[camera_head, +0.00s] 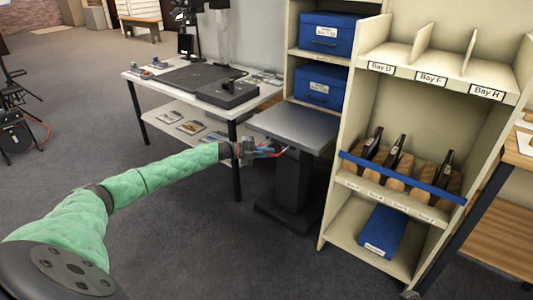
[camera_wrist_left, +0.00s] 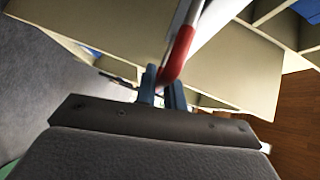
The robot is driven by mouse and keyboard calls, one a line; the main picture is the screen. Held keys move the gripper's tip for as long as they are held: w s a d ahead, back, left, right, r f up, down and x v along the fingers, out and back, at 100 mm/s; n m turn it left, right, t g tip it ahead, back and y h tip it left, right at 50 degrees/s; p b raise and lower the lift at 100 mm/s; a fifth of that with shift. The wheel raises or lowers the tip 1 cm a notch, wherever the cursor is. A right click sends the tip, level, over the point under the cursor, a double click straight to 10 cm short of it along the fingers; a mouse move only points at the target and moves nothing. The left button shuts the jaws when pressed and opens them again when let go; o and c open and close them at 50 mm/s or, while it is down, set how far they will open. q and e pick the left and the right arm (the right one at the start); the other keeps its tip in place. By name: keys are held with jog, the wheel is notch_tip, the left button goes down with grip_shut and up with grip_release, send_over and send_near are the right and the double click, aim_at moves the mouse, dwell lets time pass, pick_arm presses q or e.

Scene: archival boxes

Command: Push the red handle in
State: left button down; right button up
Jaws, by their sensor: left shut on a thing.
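The red handle (camera_wrist_left: 180,55) is a bent red grip on a pale metal bar in the left wrist view. Its lower end lies between the blue-grey fingers of my left gripper (camera_wrist_left: 163,88), which is shut on it. In the head view my left gripper (camera_head: 265,150) is at the near left side of the grey-topped pedestal stand (camera_head: 295,126), just under its top. Only a small red bit of the handle (camera_head: 276,151) shows there; the gripper and the stand's top hide how far it sticks out. My right gripper is not in view.
A cream shelf unit (camera_head: 345,130) stands close right of the stand, with blue boxes (camera_head: 327,33) and a blue bar (camera_head: 400,176) across one shelf. A white table (camera_head: 160,86) with dark equipment stands behind left. The carpet (camera_head: 190,225) in front is clear.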

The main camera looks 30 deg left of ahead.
pick_arm(q)
jog(key=shift+w, duration=1.25)
jog(key=c, duration=1.5)
grip_release()
jog(key=shift+p+v, duration=0.7)
jog(key=shift+v, duration=3.15)
